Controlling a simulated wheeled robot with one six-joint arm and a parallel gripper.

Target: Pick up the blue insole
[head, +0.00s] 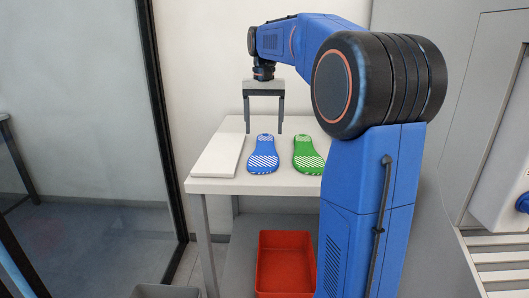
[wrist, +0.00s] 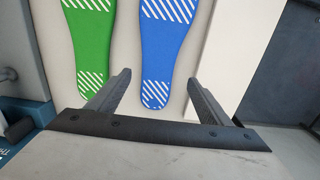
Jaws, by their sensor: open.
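The blue insole (head: 263,154) lies flat on the white table, with white stripes at its wide end. In the wrist view the blue insole (wrist: 158,55) lies ahead of my gripper, its narrow striped end reaching between the two fingers. My gripper (head: 264,131) hangs pointing down near the far end of the insole; it also shows in the wrist view (wrist: 160,85). Its fingers are spread wide with nothing held between them. I cannot tell the exact height of the fingertips above the table.
A green insole (head: 308,154) lies to the right of the blue one. A white flat block (head: 218,156) lies to the left. The white table (head: 228,187) holds all three. A red bin (head: 286,262) stands below. A glass partition (head: 85,120) is at the left.

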